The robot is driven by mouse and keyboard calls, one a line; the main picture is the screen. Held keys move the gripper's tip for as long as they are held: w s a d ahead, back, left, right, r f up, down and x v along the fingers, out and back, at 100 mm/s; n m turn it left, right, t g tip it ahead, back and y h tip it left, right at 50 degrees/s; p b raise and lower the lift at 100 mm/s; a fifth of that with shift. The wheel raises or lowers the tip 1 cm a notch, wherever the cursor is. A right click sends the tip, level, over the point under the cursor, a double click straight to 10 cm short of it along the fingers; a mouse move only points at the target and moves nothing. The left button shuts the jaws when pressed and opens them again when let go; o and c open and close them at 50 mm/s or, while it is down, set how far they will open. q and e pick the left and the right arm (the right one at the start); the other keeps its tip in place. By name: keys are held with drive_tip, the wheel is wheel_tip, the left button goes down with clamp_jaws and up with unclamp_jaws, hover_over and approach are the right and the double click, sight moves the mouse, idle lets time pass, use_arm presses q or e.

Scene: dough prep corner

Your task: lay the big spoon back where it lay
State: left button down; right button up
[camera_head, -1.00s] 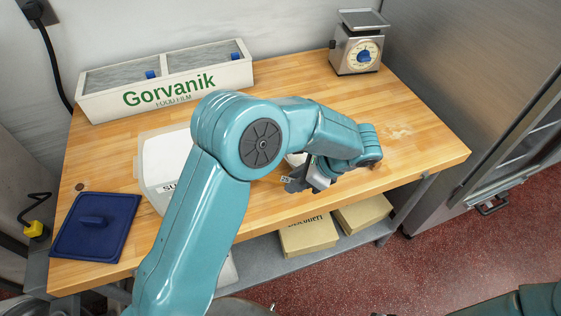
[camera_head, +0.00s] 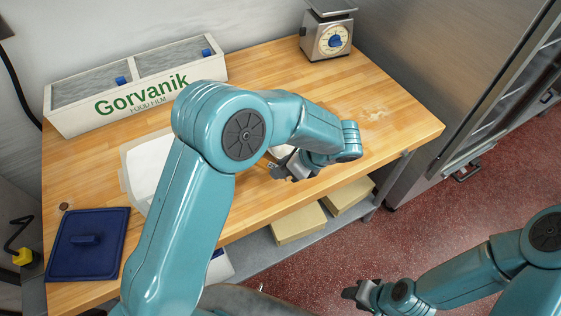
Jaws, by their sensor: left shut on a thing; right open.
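My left gripper (camera_head: 282,172) is over the front edge of the wooden worktop (camera_head: 290,92), right of the middle of its front side. It is shut on the big spoon, of which I can make out hardly anything behind the jaws and the arm. Whether the spoon touches the worktop I cannot tell. My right gripper (camera_head: 352,292) is open and empty, low in front of the table over the red floor. The spot where the spoon lay is not marked in any way I can see.
A white Gorvanik film box (camera_head: 62,122) stands at the back left, a scale (camera_head: 327,42) at the back right. A blue lid (camera_head: 88,246) lies front left. A pale container (camera_head: 148,165) is partly behind my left arm. Boxes (camera_head: 298,226) sit on the lower shelf. The right worktop is clear apart from flour.

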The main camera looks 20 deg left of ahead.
use_arm(q)
wheel_tip(320, 180, down, 6)
drive_tip(key=b, duration=0.5)
drive_tip(key=shift+w+d+r, duration=0.1)
drive_tip(key=shift+d+r, duration=0.05)
drive_tip(key=shift+r, duration=0.1)
drive_tip(key=shift+f, duration=0.35)
drive_tip(key=shift+f+b, duration=0.25)
drive_tip(key=shift+b, duration=0.15)
drive_tip(key=shift+f+b, duration=0.5)
drive_tip(key=shift+f, duration=0.15)
drive_tip(key=c, duration=0.8)
unclamp_jaws()
